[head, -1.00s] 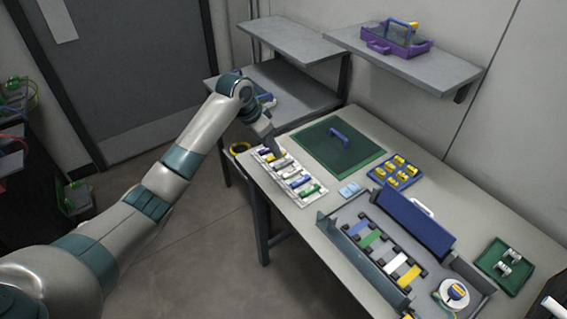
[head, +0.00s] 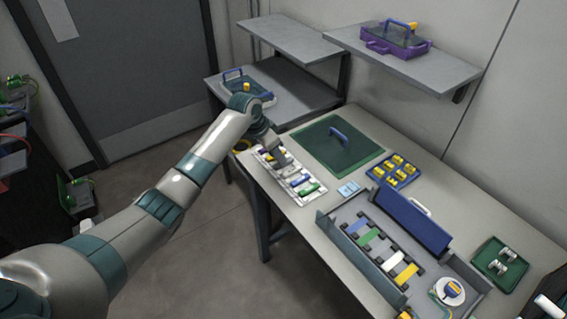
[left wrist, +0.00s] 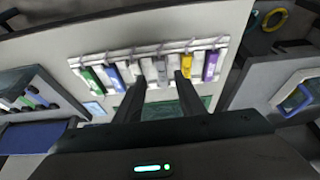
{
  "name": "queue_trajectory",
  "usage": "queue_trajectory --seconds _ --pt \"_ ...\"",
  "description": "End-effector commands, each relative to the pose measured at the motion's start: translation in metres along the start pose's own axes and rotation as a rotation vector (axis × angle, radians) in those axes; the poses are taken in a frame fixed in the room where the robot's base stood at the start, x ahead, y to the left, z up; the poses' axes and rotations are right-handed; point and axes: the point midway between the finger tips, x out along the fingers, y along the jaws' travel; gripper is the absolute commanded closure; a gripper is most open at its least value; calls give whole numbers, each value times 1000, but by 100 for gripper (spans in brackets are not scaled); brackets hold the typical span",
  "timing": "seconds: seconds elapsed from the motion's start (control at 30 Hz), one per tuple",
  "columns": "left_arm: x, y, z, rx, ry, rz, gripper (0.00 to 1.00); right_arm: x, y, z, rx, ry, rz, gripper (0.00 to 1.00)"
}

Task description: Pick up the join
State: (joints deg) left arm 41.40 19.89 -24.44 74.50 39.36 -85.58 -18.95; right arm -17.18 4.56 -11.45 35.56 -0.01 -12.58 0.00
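A white rack (head: 318,195) holds a row of coloured pieces at the left edge of the table. In the left wrist view, the rack shows purple (left wrist: 211,66), yellow (left wrist: 187,64), blue (left wrist: 115,78) and green (left wrist: 92,78) pieces, with white and grey ones in the middle. I cannot tell which piece is the join. My left gripper (head: 282,163) is over the rack's far part. In the left wrist view, its two fingers (left wrist: 160,82) are apart, over the middle pieces, with nothing visibly held. Contact with a piece cannot be told.
A grey splicing fixture (head: 340,238) with coloured strips and an open blue lid (head: 412,222) stands at the front right. A green mat (head: 318,150) with a blue handle, a blue tray (head: 377,177) of yellow pieces and a green tray (head: 488,262) lie nearby. Shelves stand behind.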

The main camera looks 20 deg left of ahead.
Motion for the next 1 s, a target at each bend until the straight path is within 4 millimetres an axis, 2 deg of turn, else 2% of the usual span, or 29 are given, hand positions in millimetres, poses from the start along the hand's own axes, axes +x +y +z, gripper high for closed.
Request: queue_trajectory --seconds 0.13,0.33,0.87,0.93,1.0 --pt "14 -3 0 -2 -3 3 64 -10 0 -1 0 0 0 69" --pt "34 -4 1 -2 -2 1 64 -13 0 -1 0 -1 0 69" --pt "37 -4 1 -1 0 0 64 -12 0 -1 0 -1 0 69" --pt "37 -4 1 -1 0 0 76 -12 0 -1 0 -1 0 69" --pt "37 -4 1 -1 0 0 93 -12 0 -1 0 -1 0 69"
